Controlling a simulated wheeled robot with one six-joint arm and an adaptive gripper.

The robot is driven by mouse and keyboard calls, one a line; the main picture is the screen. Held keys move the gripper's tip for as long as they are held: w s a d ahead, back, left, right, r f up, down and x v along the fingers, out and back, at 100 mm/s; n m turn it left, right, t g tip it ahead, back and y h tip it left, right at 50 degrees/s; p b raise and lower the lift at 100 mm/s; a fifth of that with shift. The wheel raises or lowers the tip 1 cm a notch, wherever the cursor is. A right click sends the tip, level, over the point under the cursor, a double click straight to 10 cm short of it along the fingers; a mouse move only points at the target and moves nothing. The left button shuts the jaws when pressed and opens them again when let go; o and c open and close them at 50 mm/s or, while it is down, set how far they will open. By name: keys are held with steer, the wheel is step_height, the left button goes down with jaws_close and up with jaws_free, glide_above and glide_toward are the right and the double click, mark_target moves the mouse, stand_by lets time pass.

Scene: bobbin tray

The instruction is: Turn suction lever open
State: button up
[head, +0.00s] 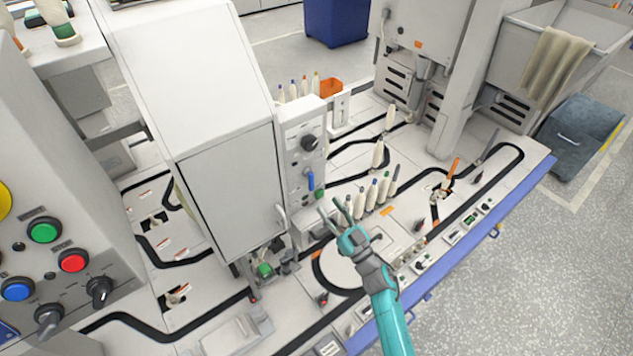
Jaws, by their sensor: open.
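A small blue lever (311,180) sits on the front panel of the grey machine box, below a black knob (309,143). It stands roughly upright, and I take it to be the suction lever, though no readable label confirms it. A green part shows just beneath it. My gripper (331,208) is open and empty, with its fingers pointing up and left. It appears a little below and right of the lever, apart from it. The exact depth between them is hard to tell.
Several white bobbins (375,193) stand close to the right of my gripper. An orange bin (330,88) sits behind the panel. A large white cabinet (222,150) stands left of the panel. A control box with coloured buttons (44,232) fills the left. Open floor lies at right.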

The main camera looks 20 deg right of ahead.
mark_target(313, 182)
steer(key=x, duration=0.8)
steer(key=shift+w+a+r, duration=0.1)
steer(key=shift+w+a, duration=0.05)
steer(key=shift+w, duration=0.05)
jaws_close()
